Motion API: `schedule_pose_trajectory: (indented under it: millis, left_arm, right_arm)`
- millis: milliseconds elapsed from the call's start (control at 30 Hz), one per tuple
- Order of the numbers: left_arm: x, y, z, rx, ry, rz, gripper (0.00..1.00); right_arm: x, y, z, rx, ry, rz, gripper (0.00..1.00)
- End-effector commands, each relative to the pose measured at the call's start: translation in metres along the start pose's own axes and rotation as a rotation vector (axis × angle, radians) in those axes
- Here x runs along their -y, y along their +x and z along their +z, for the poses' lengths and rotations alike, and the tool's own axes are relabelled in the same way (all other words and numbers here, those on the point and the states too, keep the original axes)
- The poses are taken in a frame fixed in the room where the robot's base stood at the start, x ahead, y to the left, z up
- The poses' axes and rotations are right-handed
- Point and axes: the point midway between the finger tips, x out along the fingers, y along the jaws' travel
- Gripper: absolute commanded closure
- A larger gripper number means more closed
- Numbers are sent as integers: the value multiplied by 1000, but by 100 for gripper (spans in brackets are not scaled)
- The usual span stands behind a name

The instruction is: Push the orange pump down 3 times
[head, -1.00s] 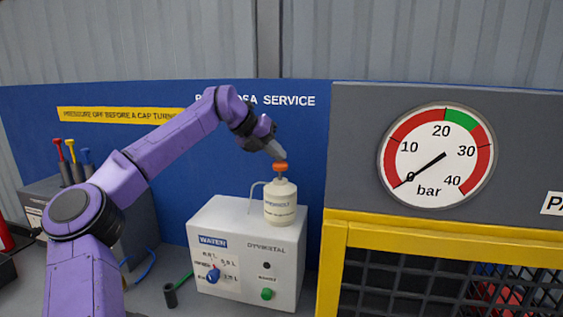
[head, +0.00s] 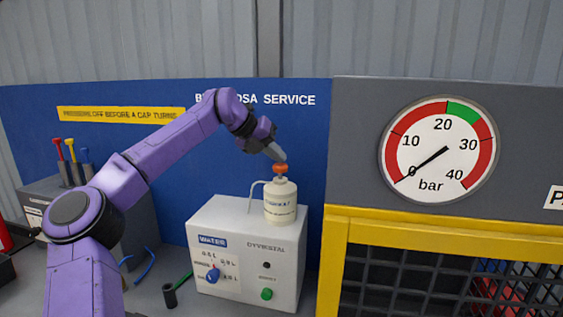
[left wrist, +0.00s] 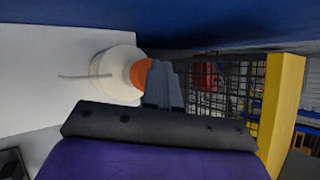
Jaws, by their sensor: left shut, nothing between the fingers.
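The orange pump (head: 280,169) is the cap on top of a cream bottle (head: 280,203) with a thin bent spout. The bottle stands upright on a white dispenser box (head: 247,250). My left gripper (head: 279,155) is shut and empty, its fingertips pointing down at the top of the pump. They look to be touching it or very close. In the left wrist view the shut fingers (left wrist: 163,85) overlap the edge of the orange pump (left wrist: 140,73), with the bottle (left wrist: 116,75) behind. My right gripper is not in view.
A large pressure gauge (head: 438,152) on a grey panel stands to the right, its needle near 0, above a yellow-framed mesh cage (head: 430,280). A blue board (head: 180,180) rises behind.

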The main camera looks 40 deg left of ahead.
Motion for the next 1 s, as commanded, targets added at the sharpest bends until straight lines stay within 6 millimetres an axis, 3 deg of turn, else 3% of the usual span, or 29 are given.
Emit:
schedule_pose_trajectory:
  millis: [367,1000]
  left_arm:
    - [-2,3,-2,-5,-1,2,100]
    - [9,-12,9,-2,0,2,100]
  right_arm:
    - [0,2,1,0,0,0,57]
    - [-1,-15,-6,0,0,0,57]
